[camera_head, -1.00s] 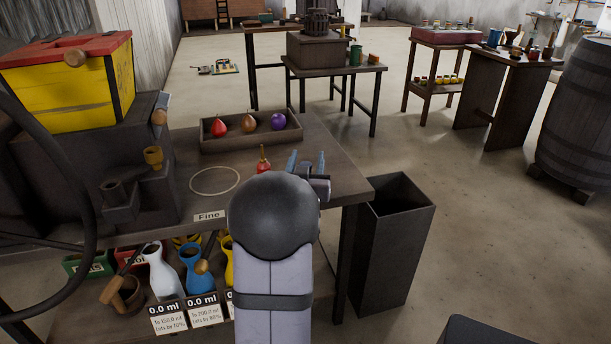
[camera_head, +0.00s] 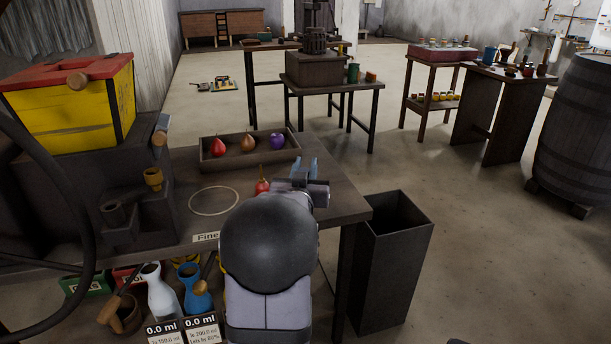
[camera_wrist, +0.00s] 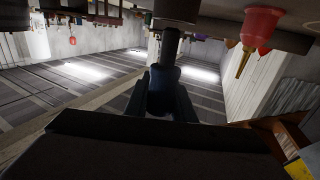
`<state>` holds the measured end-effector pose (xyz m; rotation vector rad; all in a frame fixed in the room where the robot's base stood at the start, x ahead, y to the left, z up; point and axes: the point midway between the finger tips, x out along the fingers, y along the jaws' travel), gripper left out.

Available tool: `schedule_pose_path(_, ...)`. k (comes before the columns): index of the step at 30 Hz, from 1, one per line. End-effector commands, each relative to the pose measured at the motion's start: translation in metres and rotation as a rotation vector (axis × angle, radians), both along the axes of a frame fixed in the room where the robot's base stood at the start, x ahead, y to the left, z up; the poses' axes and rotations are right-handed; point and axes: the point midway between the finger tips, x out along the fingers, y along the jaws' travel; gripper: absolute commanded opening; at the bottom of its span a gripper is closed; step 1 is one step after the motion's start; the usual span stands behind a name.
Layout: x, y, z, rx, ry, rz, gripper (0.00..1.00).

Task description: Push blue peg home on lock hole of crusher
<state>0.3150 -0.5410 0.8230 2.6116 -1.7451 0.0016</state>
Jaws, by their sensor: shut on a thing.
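My gripper (camera_head: 305,168) is over the right end of the near table, its two light blue fingertips upright and close together. In the wrist view, the fingers (camera_wrist: 165,98) are dark and close around a dark bluish piece (camera_wrist: 160,78). A black cylinder (camera_wrist: 170,46) lines up with that piece toward the top of the picture. I cannot tell whether the piece is the blue peg. No crusher or lock hole can be told for certain. A yellow machine with a red top (camera_head: 72,105) stands at the left, and a dark press-like device (camera_head: 314,42) stands on a far table.
A wooden tray (camera_head: 250,164) holds red, brown and purple fruit-like things. A red bulb-shaped thing (camera_head: 262,186) is just left of my gripper; a red bulb (camera_wrist: 262,28) also shows in the wrist view. An open black bin (camera_head: 395,265) stands right of the table.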

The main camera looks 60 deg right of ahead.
Motion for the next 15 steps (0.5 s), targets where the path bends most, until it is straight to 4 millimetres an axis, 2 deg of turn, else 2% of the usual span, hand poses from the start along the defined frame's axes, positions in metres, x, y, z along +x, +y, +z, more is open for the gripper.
schedule_pose_path(1,0.0,0.0,0.014,-0.004,-0.003,0.0,0.01)
schedule_pose_path(6,0.0,0.0,0.04,-0.003,-0.001,0.0,0.01)
schedule_pose_path(10,0.0,0.0,0.053,-0.002,-0.001,0.0,0.01)
schedule_pose_path(15,0.0,0.0,0.059,0.0,0.0,0.0,0.01)
